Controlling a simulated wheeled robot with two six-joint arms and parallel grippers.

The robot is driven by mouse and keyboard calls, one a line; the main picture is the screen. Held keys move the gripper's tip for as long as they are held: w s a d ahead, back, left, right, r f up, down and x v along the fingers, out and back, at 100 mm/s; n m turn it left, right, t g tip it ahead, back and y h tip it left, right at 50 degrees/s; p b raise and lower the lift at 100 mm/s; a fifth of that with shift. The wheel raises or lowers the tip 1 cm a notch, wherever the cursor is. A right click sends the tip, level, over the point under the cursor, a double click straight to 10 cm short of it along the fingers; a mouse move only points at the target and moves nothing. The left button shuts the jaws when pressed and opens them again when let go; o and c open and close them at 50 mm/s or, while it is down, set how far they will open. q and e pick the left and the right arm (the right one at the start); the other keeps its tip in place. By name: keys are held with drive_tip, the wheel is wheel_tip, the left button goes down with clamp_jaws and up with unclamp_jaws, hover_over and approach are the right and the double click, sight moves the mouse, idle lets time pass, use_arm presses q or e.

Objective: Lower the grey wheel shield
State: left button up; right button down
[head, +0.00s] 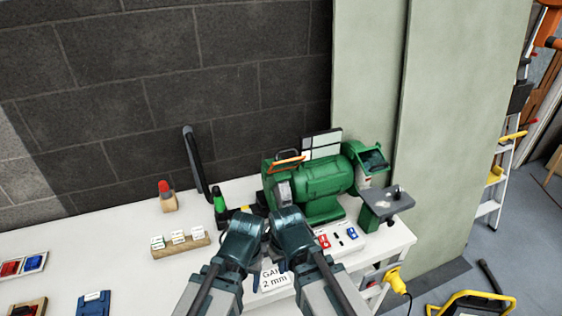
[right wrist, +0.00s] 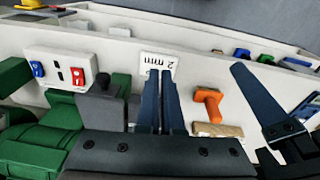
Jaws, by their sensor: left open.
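The green bench grinder (head: 322,178) stands at the right part of the white bench. A small grey curved part (head: 284,193) shows at its left wheel; I cannot tell whether it is the shield or the wheel. My left gripper (head: 246,219) is in front and left of it, with its fingertips hidden in the head view; one dark finger shows at the right of the right wrist view. My right gripper (head: 284,216) is just in front of the grey part. In the right wrist view its two fingers (right wrist: 160,75) lie close together, with nothing visible between them.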

drive_tip(key=w+r+t+y+p, duration=0.3)
drive_tip(key=w+r+t+p, duration=0.4)
drive_tip(key=w+r, duration=0.75)
use_arm(q)
wheel_tip(320, 180, up, 15)
drive_tip(key=p, duration=0.6)
use_arm(e)
drive_tip(key=m+t, duration=0.1)
drive_tip(key=t, duration=0.3)
approach(285, 152)
drive_tip(key=w+r, duration=0.3)
drive_tip(key=w, duration=0.1)
drive_tip(key=w+f+b, duration=0.1)
drive_tip(key=f+b, duration=0.1)
drive_tip(key=w+a+f+b, duration=0.1)
drive_tip(key=w+b, duration=0.1)
drive_tip(key=w+a+f+b, duration=0.1)
drive_tip(key=w+f+b, duration=0.1)
drive_tip(key=shift+w+f, duration=0.15)
drive_tip(key=shift+f, duration=0.25)
drive_tip(key=shift+s, duration=0.4)
use_arm(q)
wheel_tip(285, 152, down, 6)
use_arm(e)
drive_tip(key=shift+w, duration=0.1)
use_arm(q)
drive_tip(key=shift+f, duration=0.1)
